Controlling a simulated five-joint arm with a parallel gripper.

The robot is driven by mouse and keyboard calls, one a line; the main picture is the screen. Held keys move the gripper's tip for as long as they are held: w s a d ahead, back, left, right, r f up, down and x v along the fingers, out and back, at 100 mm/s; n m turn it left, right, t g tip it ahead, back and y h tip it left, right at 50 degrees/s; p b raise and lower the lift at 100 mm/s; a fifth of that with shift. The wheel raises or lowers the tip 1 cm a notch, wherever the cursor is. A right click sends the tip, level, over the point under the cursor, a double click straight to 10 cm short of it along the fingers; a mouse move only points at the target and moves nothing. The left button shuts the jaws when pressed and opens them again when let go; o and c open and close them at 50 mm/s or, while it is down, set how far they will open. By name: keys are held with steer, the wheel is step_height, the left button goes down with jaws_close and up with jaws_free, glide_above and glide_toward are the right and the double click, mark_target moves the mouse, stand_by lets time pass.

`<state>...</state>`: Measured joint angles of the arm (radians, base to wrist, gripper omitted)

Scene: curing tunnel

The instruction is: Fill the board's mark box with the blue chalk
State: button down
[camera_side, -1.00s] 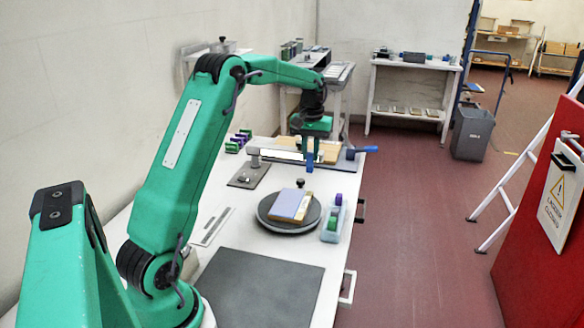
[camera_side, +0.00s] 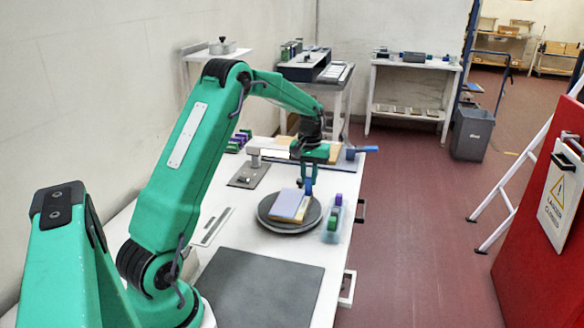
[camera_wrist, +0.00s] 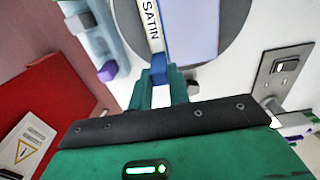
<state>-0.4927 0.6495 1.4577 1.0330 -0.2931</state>
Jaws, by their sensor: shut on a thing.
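My gripper (camera_side: 309,176) is shut on the blue chalk (camera_side: 308,188), which points down at the far edge of the board. The chalk also shows between the green fingers in the wrist view (camera_wrist: 158,68). The board (camera_side: 288,206) is a lavender slab with a tan and white edge, lying on a round grey turntable (camera_side: 268,222). In the wrist view the board (camera_wrist: 193,35) has a white strip reading "SATIN", and the chalk is at that strip's near end. I cannot tell if they touch. I cannot make out the mark box.
A clear tray (camera_side: 328,237) with green and purple pieces stands right of the turntable. A dark mat (camera_side: 262,290) lies in front. A small plate with a knob (camera_side: 248,175) is at left, and a grey-blue fixture with a blue handle (camera_side: 362,150) is behind.

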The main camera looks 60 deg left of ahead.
steer(key=shift+w+a, duration=0.3)
steer(key=shift+w, duration=0.05)
steer(key=shift+s+d, duration=0.5)
steer(key=shift+w+a, duration=0.55)
steer(key=shift+s+d, duration=0.5)
steer(key=shift+w+a, duration=0.45)
steer(key=shift+s+d, duration=0.45)
steer(key=shift+r, duration=4.1)
